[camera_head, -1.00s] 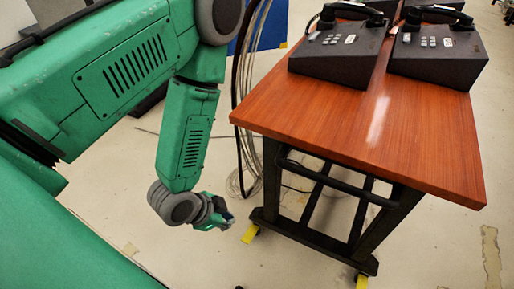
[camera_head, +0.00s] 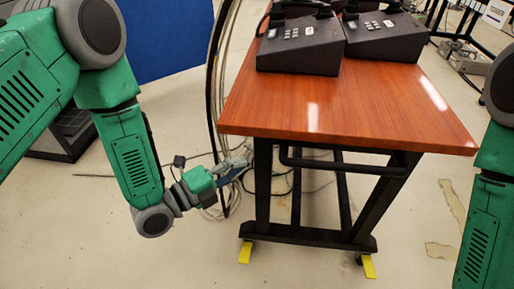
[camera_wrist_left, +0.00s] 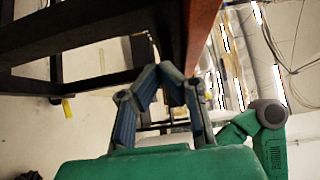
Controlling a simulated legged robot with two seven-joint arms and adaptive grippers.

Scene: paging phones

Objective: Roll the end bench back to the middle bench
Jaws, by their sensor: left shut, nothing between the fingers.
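A rolling bench with a red-brown wooden top (camera_head: 340,100) and a black metal frame stands in front of me in the head view. A black handle bar (camera_head: 345,167) runs below its near edge. Yellow pedals (camera_head: 245,252) show at its feet. My left gripper (camera_head: 240,165) is beside the bench's left side, just below top height, shut and empty. In the left wrist view its blue-grey fingers (camera_wrist_left: 172,73) meet at the tips, with the bench's dark frame (camera_wrist_left: 95,35) behind them. My right arm shows at the right edge of the head view; its gripper is out of view.
Two dark desk phones (camera_head: 300,43) sit on the far part of the bench top. Cables (camera_head: 213,90) hang by its left side and coil on the floor. A blue panel (camera_head: 165,40) stands at the back left. The floor (camera_head: 420,215) right of the bench is mostly clear.

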